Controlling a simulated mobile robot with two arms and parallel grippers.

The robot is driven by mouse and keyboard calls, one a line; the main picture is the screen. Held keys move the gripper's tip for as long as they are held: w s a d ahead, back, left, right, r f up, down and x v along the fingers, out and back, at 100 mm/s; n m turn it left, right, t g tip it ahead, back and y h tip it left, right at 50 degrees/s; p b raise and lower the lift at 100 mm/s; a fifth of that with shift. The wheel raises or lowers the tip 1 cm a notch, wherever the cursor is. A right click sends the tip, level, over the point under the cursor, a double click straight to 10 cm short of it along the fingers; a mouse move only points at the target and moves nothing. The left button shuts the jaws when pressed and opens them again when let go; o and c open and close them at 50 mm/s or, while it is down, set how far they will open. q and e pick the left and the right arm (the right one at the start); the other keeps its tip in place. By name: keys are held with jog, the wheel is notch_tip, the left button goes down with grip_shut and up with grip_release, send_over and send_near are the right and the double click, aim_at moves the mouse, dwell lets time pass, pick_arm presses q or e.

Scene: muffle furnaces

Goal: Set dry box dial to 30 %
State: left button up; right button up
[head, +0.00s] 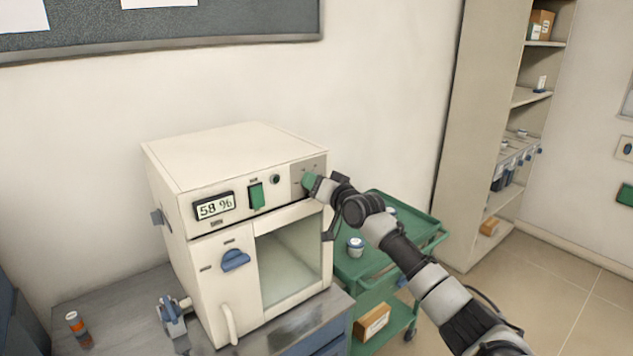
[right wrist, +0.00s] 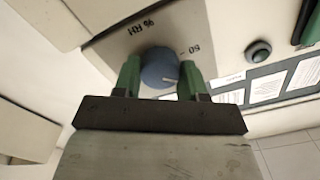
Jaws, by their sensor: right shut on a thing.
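The dry box (head: 195,160) is a cream cabinet on a grey bench, and its display (head: 214,207) reads 58 %. My right gripper (head: 309,181) is at the upper right of its front panel, where the dial is hidden in the head view. In the right wrist view the blue round dial (right wrist: 158,65) sits between the green fingertips of my right gripper (right wrist: 159,76), which is shut on it. A white pointer mark shows on the dial's lower right. "% RH" and "50" are printed on the panel beside it. My left gripper is out of view.
A green switch (head: 257,196) and a dark round button (head: 275,179) are on the same panel. Below are a blue latch (head: 235,260) and a window door (head: 290,259). A green cart (head: 365,262) stands to the right, under my right arm.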

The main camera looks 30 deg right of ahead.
jog(key=shift+m+p, duration=3.2)
jog(key=shift+m, duration=4.5)
jog(key=shift+f, duration=0.1)
jog(key=o, duration=0.9)
jog(key=shift+d, duration=0.1)
